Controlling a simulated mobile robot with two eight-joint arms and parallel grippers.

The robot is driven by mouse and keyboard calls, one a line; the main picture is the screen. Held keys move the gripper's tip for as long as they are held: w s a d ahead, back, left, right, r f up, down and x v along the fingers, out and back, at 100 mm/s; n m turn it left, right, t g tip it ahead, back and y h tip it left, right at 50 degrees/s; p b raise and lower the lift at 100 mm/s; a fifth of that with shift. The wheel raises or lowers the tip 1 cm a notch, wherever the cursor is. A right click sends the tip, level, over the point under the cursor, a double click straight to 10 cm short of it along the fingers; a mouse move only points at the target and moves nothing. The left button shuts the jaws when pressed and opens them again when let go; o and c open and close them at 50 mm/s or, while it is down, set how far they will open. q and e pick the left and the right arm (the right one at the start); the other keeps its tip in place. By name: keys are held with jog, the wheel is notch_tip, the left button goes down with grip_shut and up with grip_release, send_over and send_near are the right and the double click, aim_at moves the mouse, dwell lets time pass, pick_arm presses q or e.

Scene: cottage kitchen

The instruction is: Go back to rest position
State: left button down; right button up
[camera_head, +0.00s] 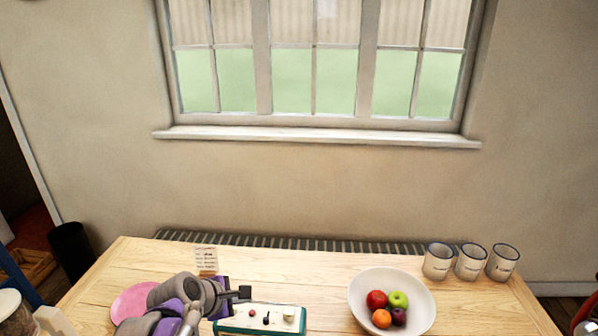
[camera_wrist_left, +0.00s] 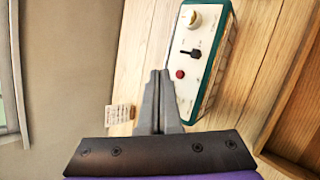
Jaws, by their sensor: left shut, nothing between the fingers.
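My left gripper (camera_head: 244,292) is over the table, just above and beside a green and white control box (camera_head: 282,318). In the left wrist view my left gripper (camera_wrist_left: 160,76) is shut, its two fingers together with nothing between them. The box (camera_wrist_left: 191,100) lies right of the fingertips there, with a red button, a black lever switch and a pale round knob on its white top. My right gripper is not in view.
The wooden table (camera_head: 330,262) carries a white bowl (camera_head: 357,311) of fruit and three white cups (camera_head: 470,262) at the right. A pink plate (camera_head: 130,302) and a small written card (camera_head: 206,258) are near my left arm. A wall with a window stands behind.

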pick_arm(q)
jog(key=s+a+f+m+g+y+p, duration=0.1)
jog(key=s+f+m, duration=0.2)
jog(key=s+m, duration=0.6)
jog(key=s+a+f+m+g+y+p, duration=0.1)
jog(key=s+f+m+y+p, duration=0.1)
jog(key=s+m, duration=0.8)
jog(key=s+f, duration=0.1)
jog(key=s, duration=0.3)
jog(key=shift+s+g+y, duration=0.15)
jog(key=shift+g+y, duration=0.15)
